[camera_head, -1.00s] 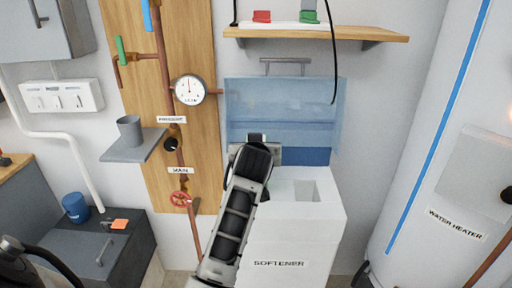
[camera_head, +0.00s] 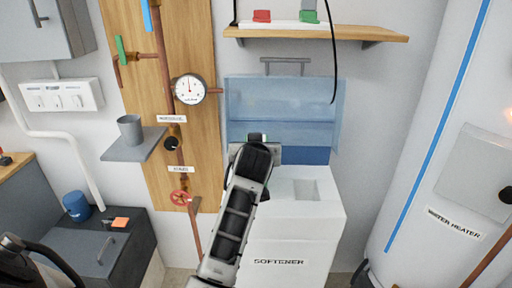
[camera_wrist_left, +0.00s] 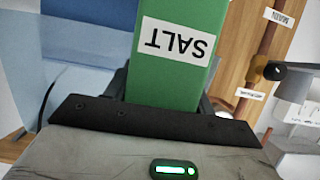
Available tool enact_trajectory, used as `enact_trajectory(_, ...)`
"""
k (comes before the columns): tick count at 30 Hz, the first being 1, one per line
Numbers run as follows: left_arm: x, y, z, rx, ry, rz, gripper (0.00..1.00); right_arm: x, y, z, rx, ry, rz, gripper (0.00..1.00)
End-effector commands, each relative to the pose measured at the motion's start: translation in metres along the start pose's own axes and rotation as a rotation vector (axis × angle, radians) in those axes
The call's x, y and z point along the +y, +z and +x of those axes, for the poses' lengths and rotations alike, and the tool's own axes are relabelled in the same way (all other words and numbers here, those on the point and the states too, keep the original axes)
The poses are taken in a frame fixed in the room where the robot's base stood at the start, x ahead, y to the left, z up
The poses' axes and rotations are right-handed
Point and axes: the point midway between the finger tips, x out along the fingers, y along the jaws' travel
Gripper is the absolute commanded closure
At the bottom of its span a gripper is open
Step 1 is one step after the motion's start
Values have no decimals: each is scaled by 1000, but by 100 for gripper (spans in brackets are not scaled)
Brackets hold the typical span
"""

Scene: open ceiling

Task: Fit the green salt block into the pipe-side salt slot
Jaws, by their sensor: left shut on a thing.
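The green salt block (camera_wrist_left: 175,75), labelled SALT, is held in my left gripper and fills the middle of the left wrist view. The label reads upside down there. In the head view my left gripper (camera_head: 256,145) is over the back left of the white softener (camera_head: 300,235), in front of its raised blue lid (camera_head: 285,100). The wrist hides most of the block and the fingertips there. One slot (camera_head: 306,190) shows open in the softener top, right of my arm. The top's pipe-side part is hidden behind my arm. My right gripper is not in view.
Copper pipes with a gauge (camera_head: 190,89) and red valve wheel (camera_head: 180,197) stand left of the softener. A black cable hangs before the lid. The water heater (camera_head: 440,150) is right.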

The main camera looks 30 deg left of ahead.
Motion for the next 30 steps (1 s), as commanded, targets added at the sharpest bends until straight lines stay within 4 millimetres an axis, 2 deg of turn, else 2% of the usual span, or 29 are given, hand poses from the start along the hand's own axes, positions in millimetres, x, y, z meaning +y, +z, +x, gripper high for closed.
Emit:
enact_trajectory(1, 0, -6, -2, 15, 2, -2, 100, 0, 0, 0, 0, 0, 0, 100)
enact_trajectory(30, 0, -5, -1, 15, 2, -2, 100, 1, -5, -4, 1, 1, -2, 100)
